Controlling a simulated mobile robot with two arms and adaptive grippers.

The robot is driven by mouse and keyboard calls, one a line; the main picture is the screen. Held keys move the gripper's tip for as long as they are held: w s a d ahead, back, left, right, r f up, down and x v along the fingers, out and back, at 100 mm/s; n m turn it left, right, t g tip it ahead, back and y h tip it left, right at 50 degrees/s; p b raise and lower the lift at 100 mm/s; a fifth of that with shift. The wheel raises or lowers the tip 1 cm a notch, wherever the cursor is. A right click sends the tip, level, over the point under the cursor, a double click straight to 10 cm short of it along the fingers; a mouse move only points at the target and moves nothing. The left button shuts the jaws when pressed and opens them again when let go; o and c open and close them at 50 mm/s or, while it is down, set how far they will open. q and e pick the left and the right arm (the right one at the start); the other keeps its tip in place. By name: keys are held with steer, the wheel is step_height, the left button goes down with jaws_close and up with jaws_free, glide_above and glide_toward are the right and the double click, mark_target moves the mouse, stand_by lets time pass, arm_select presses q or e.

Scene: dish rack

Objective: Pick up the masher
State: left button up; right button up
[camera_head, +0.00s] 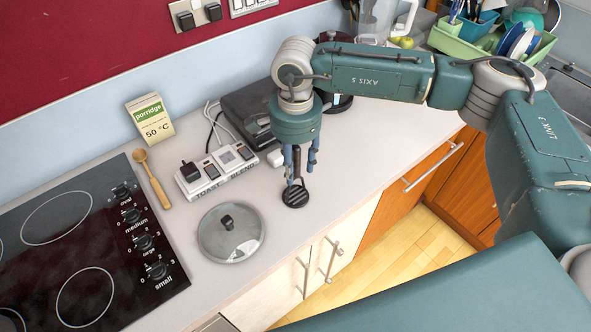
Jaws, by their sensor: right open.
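The masher (295,196) is black, with a round slotted head resting on the light counter and a dark handle rising upright from it. My right gripper (301,170) points down directly over the masher. Its blue fingers are open and apart, and the handle shows between them in this view. I cannot tell whether either finger touches the handle. The top of the handle is hidden behind the gripper body. My left gripper is not in view.
A glass pot lid (231,240) lies left of the masher. A white switch panel (216,172) and a dark appliance (252,112) stand behind. A wooden spoon (153,180) and black hob (84,250) are farther left. A green dish rack (460,46) stands back right. The counter's front edge is close.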

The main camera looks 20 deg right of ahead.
steer(key=shift+f, duration=0.7)
jaws_close()
jaws_free()
